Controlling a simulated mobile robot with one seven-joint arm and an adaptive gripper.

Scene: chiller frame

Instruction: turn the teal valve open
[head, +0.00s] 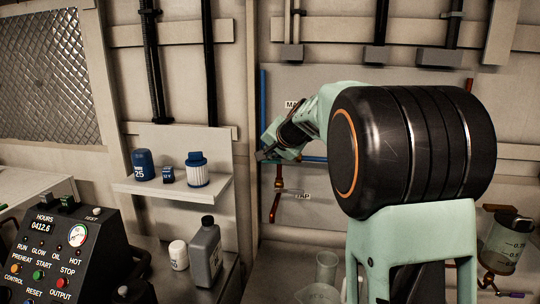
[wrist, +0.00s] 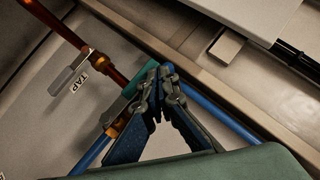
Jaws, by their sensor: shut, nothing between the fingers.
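The teal valve handle (wrist: 131,92) shows in the wrist view as a short teal bar beside a brass fitting (wrist: 119,124) on a blue pipe (wrist: 94,154). My gripper (wrist: 162,74) is shut with nothing between its fingers. Its fingertips are at the handle's upper right end and overlap it in view; I cannot tell whether they touch. Part of the handle is hidden behind the fingers. In the head view my gripper (head: 267,154) is at the pipe panel (head: 340,80), and it and my arm hide the valve there.
A grey-levered tap (wrist: 70,75) on a copper-red pipe (wrist: 58,25) is near the TAP label (wrist: 77,86). A shelf (head: 180,187) with blue containers stands left of my gripper. A grey jug (head: 205,255) and a control box (head: 60,260) are lower left.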

